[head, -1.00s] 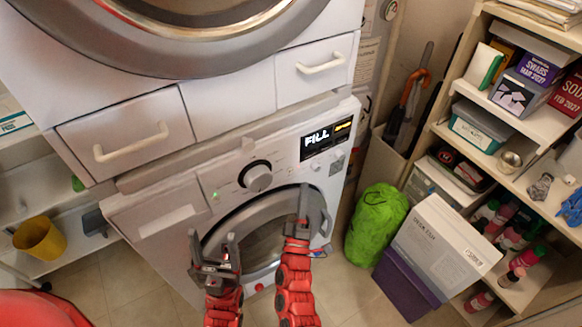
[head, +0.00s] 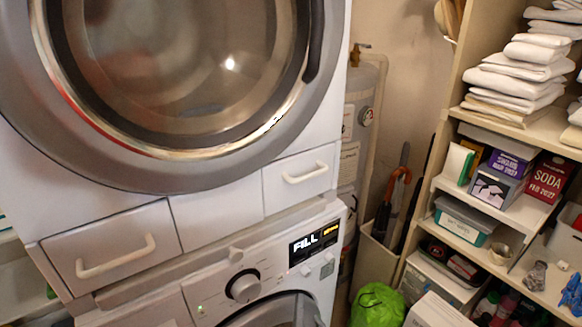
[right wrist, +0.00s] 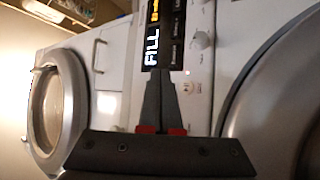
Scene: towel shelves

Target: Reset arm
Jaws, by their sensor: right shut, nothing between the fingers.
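My right gripper (right wrist: 160,78) shows in the right wrist view with its two dark fingers together and nothing between them. Behind its tips is the front panel of the lower washer, with a lit display (right wrist: 152,40) reading FILL. In the head view the washer's display (head: 315,242) and round dial (head: 244,287) show near the bottom. I cannot make out either gripper clearly in the head view, and my left gripper is in neither view.
An upper machine with a large round door (head: 195,75) and two drawer handles (head: 115,257) fills the left. A shelf unit (head: 452,100) with folded towels (head: 520,75) and boxes stands at right. A green bag (head: 377,305) and an umbrella bin (head: 375,262) stand between.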

